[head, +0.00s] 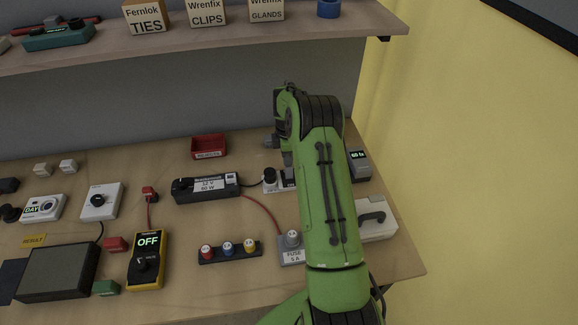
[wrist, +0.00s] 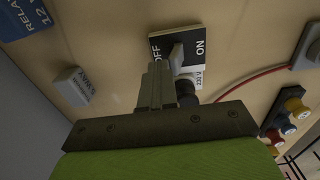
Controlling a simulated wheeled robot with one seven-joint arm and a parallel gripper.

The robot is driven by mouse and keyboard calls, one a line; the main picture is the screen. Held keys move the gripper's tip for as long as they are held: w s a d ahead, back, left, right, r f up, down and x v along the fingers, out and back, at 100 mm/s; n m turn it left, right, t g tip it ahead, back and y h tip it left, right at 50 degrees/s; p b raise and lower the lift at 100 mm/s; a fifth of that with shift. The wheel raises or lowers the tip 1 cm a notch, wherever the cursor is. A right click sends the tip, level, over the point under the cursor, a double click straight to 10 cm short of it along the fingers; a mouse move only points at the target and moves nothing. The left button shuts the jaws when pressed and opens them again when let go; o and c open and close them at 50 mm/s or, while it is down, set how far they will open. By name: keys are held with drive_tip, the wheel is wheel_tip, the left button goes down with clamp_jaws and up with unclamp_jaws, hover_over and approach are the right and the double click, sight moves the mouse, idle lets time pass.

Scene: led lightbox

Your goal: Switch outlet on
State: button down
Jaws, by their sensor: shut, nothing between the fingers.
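The outlet (wrist: 190,72) shows in the wrist view as a pale plate with a black panel marked OFF on the left and ON on the right. A grey switch lever (wrist: 177,54) stands on the panel, nearer the OFF word. A dark round plug (wrist: 187,92) sits in the outlet below. My gripper (wrist: 158,68) is shut and empty, its fingertips just left of the lever; I cannot tell whether they touch it. In the head view the outlet (head: 270,186) is partly hidden behind my green arm.
A black 12 V 60 W supply (head: 207,188) lies left of the outlet, with a red bin (head: 209,146) behind it. A fuse holder (head: 291,250) and a block with coloured knobs (head: 229,249) are in front. A shelf (head: 200,45) overhangs the back.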

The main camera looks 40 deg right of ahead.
drive_tip(key=shift+s+a+f+b, duration=0.1)
drive_tip(key=shift+s+a+b, duration=0.2)
drive_tip(key=shift+s, duration=0.4)
drive_tip(key=shift+w+d+p, duration=0.25)
drive_tip(key=shift+w+p, duration=0.2)
drive_tip(key=shift+w, duration=0.15)
wheel_tip(320, 180, up, 7)
drive_tip(key=p, duration=0.4)
drive_tip(key=shift+p, duration=0.35)
